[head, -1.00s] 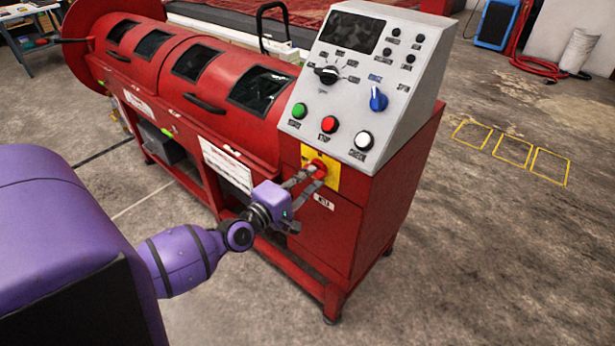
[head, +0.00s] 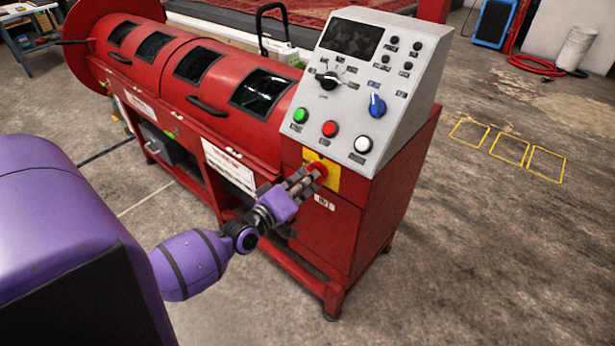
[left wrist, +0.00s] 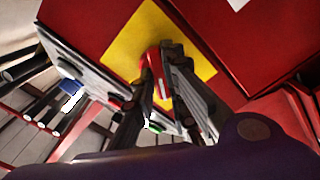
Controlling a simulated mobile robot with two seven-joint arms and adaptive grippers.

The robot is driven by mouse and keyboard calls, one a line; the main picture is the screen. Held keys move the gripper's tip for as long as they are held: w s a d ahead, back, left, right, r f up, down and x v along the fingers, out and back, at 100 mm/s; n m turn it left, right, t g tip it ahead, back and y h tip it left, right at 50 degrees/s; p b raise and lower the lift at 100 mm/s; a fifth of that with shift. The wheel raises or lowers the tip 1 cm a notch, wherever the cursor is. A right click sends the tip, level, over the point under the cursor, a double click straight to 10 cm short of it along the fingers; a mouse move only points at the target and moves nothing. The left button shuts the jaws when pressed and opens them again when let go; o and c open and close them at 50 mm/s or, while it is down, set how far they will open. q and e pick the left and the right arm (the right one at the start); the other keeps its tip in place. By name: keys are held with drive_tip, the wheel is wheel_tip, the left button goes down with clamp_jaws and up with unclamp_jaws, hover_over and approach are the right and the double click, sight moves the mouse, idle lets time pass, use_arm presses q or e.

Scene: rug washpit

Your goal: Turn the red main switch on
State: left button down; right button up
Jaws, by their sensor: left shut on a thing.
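The red main switch (head: 318,167) sits on a yellow plate (head: 333,179) on the front of the red machine's end cabinet, below the sloped control panel. My left gripper (head: 313,174) reaches it from the lower left, with its fingers closed on either side of the knob. In the left wrist view the red switch (left wrist: 153,62) shows between the two fingers, against the yellow plate (left wrist: 128,42). The fingers hide part of the knob, and I cannot read its marked position. My right gripper is out of view.
The grey control panel (head: 345,98) above carries a green, a red and a white button, a blue knob and a black dial. The red drum machine (head: 180,90) extends to the back left. The floor (head: 480,250) at right is clear, with yellow outlines.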

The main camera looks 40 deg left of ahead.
use_arm(q)
drive_tip(key=m+p, duration=0.2)
drive_tip(key=m, duration=0.8)
drive_tip(key=shift+m+p, duration=0.3)
drive_tip(key=shift+m, duration=0.1)
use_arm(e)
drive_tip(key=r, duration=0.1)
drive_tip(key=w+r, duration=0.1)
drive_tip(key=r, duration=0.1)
use_arm(q)
drive_tip(key=shift+f, duration=0.1)
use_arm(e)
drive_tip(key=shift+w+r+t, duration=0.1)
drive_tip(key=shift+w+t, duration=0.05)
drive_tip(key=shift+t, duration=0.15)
use_arm(q)
drive_tip(key=c, duration=1.8)
unclamp_jaws()
drive_tip(key=shift+o, duration=0.2)
drive_tip(key=s, duration=1.2)
drive_tip(key=shift+a, duration=0.45)
